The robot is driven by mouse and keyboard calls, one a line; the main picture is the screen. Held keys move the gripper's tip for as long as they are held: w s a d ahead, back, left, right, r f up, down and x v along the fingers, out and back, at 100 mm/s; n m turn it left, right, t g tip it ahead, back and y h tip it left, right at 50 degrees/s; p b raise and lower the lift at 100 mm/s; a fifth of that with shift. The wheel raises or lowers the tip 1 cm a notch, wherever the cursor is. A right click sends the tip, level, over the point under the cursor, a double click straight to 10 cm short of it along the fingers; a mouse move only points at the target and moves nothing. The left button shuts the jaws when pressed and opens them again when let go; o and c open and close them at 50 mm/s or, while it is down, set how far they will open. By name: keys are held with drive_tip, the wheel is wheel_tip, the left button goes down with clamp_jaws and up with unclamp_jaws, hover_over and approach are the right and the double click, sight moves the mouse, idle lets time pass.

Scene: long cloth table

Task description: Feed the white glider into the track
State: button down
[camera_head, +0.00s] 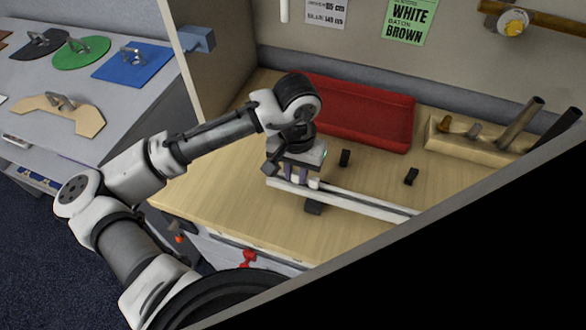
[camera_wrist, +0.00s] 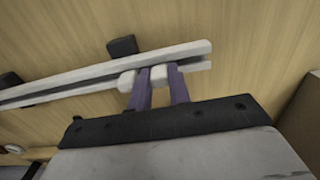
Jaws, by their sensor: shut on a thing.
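The white track (camera_head: 365,203) is a long slotted rail above the wooden worktop; it also crosses the wrist view (camera_wrist: 60,90). My gripper (camera_head: 300,178) is at the rail's left part in the head view. In the wrist view, my gripper's purple fingers (camera_wrist: 160,82) are shut on the white glider (camera_wrist: 160,75), seen between them at the rail's slotted side. A second white piece (camera_wrist: 127,80) shows just outside the left finger; I cannot tell whether it belongs to the same glider. How far the glider sits in the slot is hidden.
A red tray (camera_head: 358,110) lies at the back. A wooden holder (camera_head: 470,143) with several pegs stands at the right. The worktop's front left is clear.

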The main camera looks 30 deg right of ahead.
drive_tip(key=c, duration=1.2)
unclamp_jaws()
drive_tip(key=shift+c, duration=0.2)
drive_tip(key=shift+r, duration=0.1)
wheel_tip(320, 180, up, 14)
drive_tip(key=b, duration=0.1)
drive_tip(key=shift+f+b, duration=0.2)
drive_tip(key=shift+b, duration=0.2)
drive_tip(key=shift+s, duration=0.1)
